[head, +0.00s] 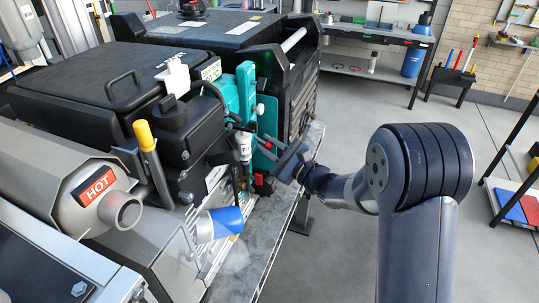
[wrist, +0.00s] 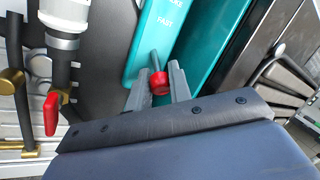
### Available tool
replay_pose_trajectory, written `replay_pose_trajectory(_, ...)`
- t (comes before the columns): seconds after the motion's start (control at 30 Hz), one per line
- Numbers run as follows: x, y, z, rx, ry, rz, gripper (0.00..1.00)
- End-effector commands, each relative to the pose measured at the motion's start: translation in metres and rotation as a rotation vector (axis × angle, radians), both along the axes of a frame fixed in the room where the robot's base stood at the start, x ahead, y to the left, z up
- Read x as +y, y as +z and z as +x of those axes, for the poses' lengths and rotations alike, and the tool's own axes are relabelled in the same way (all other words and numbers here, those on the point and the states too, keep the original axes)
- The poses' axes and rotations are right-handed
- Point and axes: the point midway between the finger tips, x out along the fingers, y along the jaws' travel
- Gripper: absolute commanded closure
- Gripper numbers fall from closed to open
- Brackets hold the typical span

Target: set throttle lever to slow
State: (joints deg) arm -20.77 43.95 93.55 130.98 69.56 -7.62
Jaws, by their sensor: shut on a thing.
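The throttle lever has a red knob (wrist: 160,84) and a thin grey stem in the wrist view. It stands at the lower end of a teal panel (wrist: 172,38). The panel's markings show "FAST" below a partly cut-off word; no "SLOW" mark is visible. My gripper (wrist: 158,79) is shut on the red knob, with one grey finger on each side. In the head view my gripper (head: 277,152) reaches in from the right to the teal panel (head: 245,95). The fingers partly hide the lever there.
A red-handled valve (wrist: 51,114) hangs left of my gripper, below a white-collared fitting (wrist: 62,40). A black machine side stands close on the right. In the head view a blue-and-white cylinder (head: 220,224) sticks out below. Open floor (head: 335,240) lies to the right.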

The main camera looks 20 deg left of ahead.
Motion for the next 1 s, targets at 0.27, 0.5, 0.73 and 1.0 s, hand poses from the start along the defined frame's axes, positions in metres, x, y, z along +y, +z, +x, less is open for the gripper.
replay_pose_trajectory(0.27,0.0015,-0.0068,-0.0001,-0.006,0.001,0.069,1.0)
replay_pose_trajectory(0.5,0.0016,-0.0041,-0.0002,-0.006,0.001,0.082,1.0)
replay_pose_trajectory(0.73,0.0017,-0.0043,-0.0004,-0.005,0.002,0.081,0.77)
replay_pose_trajectory(1.0,0.0017,-0.0041,-0.0002,-0.006,0.002,0.081,0.58)
